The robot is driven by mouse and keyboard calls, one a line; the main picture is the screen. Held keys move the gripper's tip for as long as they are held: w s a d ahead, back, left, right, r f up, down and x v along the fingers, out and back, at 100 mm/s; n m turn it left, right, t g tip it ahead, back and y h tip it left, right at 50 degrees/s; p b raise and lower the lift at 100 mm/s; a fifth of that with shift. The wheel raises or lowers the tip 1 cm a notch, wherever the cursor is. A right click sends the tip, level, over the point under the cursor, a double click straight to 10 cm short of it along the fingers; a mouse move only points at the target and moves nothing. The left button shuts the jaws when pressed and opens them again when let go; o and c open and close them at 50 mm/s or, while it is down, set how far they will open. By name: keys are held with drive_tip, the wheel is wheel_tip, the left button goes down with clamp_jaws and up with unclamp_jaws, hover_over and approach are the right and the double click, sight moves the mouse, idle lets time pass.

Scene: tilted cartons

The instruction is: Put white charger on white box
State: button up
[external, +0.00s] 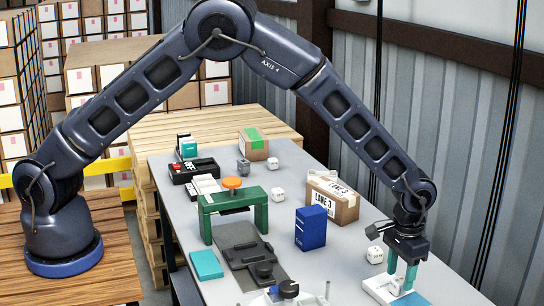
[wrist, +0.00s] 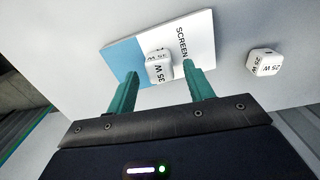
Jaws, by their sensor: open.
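A white cube charger (wrist: 158,66) marked 35 W sits on the flat white and blue box (wrist: 203,38) marked SCREEN in the wrist view. My gripper (wrist: 161,74) is open, with one teal finger on each side of this charger. In the external view my gripper (external: 401,276) is low over the box (external: 378,287) at the table's front right; the charger between the fingers cannot be made out there. Another white charger (wrist: 263,62), marked 25 W, lies on the table right of the box in the wrist view. It also shows in the external view (external: 374,255), left of my gripper.
A blue box (external: 311,228) and a carton (external: 334,199) marked LANE 3 stand left of my gripper. A green frame (external: 234,212), a teal box (external: 206,264) and a dark device (external: 252,262) are farther left. Small cubes lie farther back. A corrugated wall (external: 450,140) is on the right.

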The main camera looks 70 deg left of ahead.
sight(393, 273)
wheel_tip(393, 273, up, 10)
drive_tip(key=s+a+r+t+h, duration=0.1)
drive_tip(key=s+a+r, duration=0.8)
drive_tip(key=a+r, duration=0.3)
drive_tip(key=s+a+r+t, duration=0.1)
drive_tip(key=s+a+r, duration=0.85)
drive_tip(key=r, duration=0.45)
drive_tip(key=s+a+t, duration=0.1)
drive_tip(key=s+a, duration=0.3)
drive_tip(key=s, duration=0.6)
drive_tip(key=s+a+r, duration=0.1)
drive_tip(key=s+a, duration=0.3)
drive_tip(key=s, duration=0.5)
drive_tip(key=s+a+r+t+y, duration=0.1)
drive_tip(key=s+a, duration=0.3)
drive_tip(key=s, duration=0.6)
drive_tip(key=shift+s+a+t, duration=0.3)
